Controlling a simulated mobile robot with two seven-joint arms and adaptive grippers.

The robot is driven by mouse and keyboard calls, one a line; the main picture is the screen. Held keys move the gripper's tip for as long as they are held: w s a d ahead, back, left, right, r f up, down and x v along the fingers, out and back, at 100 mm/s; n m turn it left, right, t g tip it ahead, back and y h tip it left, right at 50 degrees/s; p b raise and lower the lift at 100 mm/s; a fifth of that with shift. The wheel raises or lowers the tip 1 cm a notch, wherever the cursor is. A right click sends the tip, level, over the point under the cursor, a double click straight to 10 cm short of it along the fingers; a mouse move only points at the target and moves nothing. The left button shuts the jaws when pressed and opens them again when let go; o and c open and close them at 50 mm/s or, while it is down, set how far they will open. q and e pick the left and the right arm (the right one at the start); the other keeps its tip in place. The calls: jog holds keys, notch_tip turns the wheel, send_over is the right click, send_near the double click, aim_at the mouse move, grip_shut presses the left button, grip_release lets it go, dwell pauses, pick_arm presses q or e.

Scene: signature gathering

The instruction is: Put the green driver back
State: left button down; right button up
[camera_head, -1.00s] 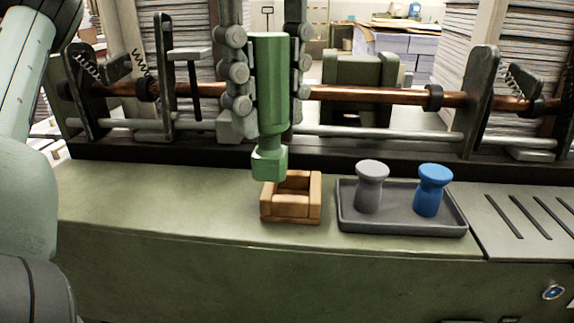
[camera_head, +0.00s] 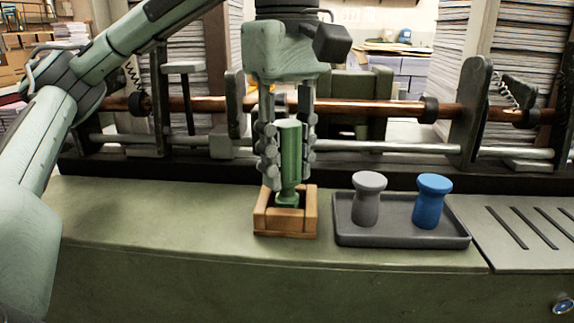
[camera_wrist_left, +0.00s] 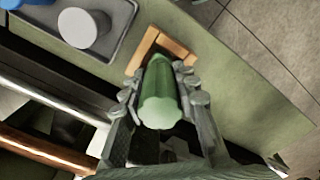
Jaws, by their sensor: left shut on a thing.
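The green driver (camera_head: 291,155) stands upright, with its lower end inside the open wooden box (camera_head: 285,229) on the green bench top. Whether its tip touches the box floor is hidden by the front wall. My left gripper (camera_head: 288,160) comes down from above and is shut on the driver's handle, with a finger on each side. In the left wrist view the driver (camera_wrist_left: 160,95) lies between the fingers, in front of the wooden box (camera_wrist_left: 178,50). My right gripper is not in view.
A grey tray (camera_head: 400,240) right of the box holds a grey knob-shaped piece (camera_head: 367,200) and a blue one (camera_head: 431,203). A copper-coloured bar (camera_head: 385,110) and metal brackets run behind. The bench left of the box is clear.

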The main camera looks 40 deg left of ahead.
aim_at(288, 123)
pick_arm(q)
jog(key=shift+f, duration=0.15)
jog(key=c, duration=1.2)
grip_release()
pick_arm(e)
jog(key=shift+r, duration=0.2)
pick_arm(q)
jog(key=shift+o, duration=0.2)
jog(key=shift+r, duration=0.4)
notch_tip(288, 123, up, 6)
jog(key=p, duration=0.3)
jog(key=shift+r, duration=0.1)
notch_tip(288, 123, up, 4)
jog(key=shift+r, duration=0.75)
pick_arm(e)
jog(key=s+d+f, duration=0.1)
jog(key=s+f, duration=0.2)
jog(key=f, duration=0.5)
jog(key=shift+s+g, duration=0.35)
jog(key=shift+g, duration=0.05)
